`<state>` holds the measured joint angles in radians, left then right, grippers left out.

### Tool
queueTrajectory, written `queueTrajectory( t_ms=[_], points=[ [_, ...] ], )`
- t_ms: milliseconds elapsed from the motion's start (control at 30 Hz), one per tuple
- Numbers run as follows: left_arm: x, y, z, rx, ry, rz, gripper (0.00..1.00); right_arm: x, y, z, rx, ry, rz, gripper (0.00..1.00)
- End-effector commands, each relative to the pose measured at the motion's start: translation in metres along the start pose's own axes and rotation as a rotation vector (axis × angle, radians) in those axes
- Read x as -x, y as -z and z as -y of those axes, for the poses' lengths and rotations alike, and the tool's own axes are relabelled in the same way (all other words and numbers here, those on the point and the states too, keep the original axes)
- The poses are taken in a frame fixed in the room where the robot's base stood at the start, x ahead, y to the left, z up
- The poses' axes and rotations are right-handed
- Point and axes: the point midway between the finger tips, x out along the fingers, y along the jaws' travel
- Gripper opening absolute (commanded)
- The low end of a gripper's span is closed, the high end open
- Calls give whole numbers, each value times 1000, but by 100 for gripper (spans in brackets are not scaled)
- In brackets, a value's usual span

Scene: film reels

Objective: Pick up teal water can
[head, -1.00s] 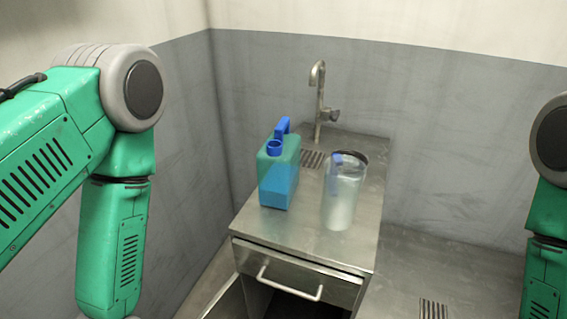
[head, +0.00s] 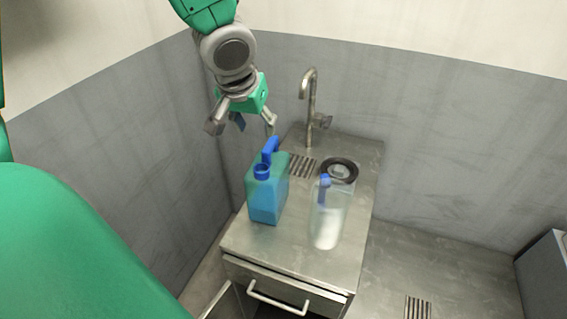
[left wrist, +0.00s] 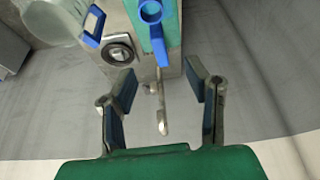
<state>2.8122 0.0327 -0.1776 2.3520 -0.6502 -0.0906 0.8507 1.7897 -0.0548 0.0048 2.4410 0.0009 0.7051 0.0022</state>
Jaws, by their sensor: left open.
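The teal water can (head: 267,198) stands upright on the metal counter, with a blue handle and a blue spout ring on top. It also shows from above in the left wrist view (left wrist: 139,14), cut off at the top edge. My left gripper (head: 242,126) is open and empty, above and behind the can, with its fingers pointing down in the head view. In the left wrist view the open fingers (left wrist: 160,88) have the can's blue handle beyond them, a gap apart. My right gripper is out of view.
A clear container (head: 328,222) with a blue handle stands right of the can on the metal counter (head: 285,245). A dark round ring (head: 340,168) lies behind it. A tap (head: 311,105) rises at the back. Grey walls close in behind and left.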

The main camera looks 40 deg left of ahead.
Motion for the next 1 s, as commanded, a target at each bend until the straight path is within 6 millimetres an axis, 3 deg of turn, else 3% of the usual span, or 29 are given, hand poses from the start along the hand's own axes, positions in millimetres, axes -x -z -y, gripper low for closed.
queueTrajectory(
  t_ms=[100, 300, 567, 833, 1000],
  points=[
    [-28, -2, -1, -5, 4, 6, 43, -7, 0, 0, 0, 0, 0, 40],
    [-63, -2, -2, -4, 3, 3, 43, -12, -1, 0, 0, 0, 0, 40],
    [-81, 0, -1, -4, -1, 1, 43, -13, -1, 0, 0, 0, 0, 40],
    [-120, 3, -2, -5, 0, 3, 43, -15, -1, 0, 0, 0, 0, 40],
    [-127, 3, -2, -3, -2, 0, 43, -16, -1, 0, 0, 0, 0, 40]
  ],
)
